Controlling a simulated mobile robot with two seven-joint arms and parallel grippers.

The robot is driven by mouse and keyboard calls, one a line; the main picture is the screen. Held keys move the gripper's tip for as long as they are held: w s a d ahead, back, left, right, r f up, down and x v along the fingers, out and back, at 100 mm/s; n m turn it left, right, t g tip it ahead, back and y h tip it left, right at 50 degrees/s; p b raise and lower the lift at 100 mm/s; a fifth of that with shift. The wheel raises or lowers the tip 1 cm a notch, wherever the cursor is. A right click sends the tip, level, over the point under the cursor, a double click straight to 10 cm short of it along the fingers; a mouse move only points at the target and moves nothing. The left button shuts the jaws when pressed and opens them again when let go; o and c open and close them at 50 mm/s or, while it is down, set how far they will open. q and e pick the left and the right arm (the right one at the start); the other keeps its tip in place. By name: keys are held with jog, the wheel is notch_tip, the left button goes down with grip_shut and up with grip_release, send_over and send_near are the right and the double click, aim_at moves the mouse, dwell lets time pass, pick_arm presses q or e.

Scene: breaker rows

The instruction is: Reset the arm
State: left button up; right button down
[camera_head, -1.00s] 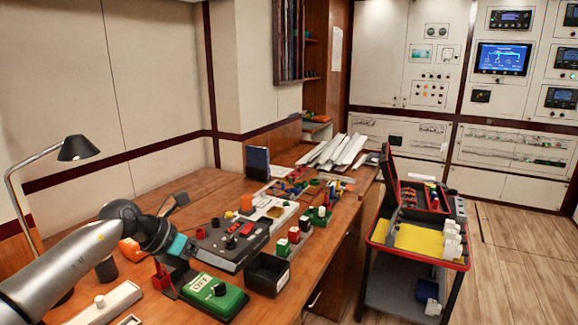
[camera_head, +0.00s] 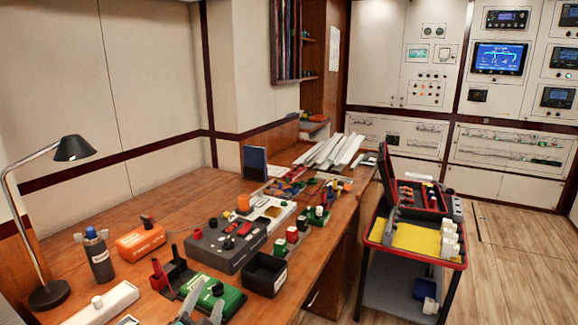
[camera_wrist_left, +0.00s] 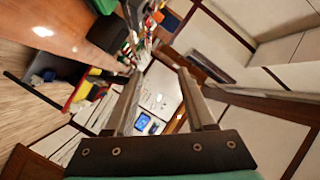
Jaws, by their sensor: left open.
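Most of my left arm is out of the head view. My right gripper is in neither view.
The wooden bench (camera_head: 125,207) carries a dark control box (camera_head: 222,250), a black open bin (camera_head: 266,275), an orange device (camera_head: 140,240), a dark bottle (camera_head: 99,258) and a lamp (camera_head: 75,149). A tool cart (camera_head: 415,258) stands to the right. The floor farther right is clear.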

pick_arm(q)
jog(key=s+a+f+n+g, duration=0.1)
jog(key=s+f+n+g, duration=0.45)
jog(key=s, duration=0.75)
jog(key=s+f+n+g, duration=0.3)
jog(key=s+f+g, duration=0.5)
jog(key=s, duration=0.5)
jog(key=s+a+f+b+x, duration=0.1)
jog(key=s+b+x, duration=0.15)
jog(key=x, duration=1.05)
jog(key=s+b+x, duration=0.1)
jog(key=s+x, duration=0.2)
jog(key=x, duration=1)
jog(key=s+a+f+b, duration=0.2)
jog(key=s+f, duration=0.4)
jog(key=f, duration=0.2)
jog(key=s+a+f+b, duration=0.1)
jog(key=s+a+f, duration=0.2)
jog(key=s+f, duration=0.2)
notch_tip(320, 180, down, 4)
jog(key=shift+s+a+r+m+b, duration=0.15)
jog(key=shift+s+a+m+b, duration=0.15)
jog(key=shift+s+m+b, duration=0.1)
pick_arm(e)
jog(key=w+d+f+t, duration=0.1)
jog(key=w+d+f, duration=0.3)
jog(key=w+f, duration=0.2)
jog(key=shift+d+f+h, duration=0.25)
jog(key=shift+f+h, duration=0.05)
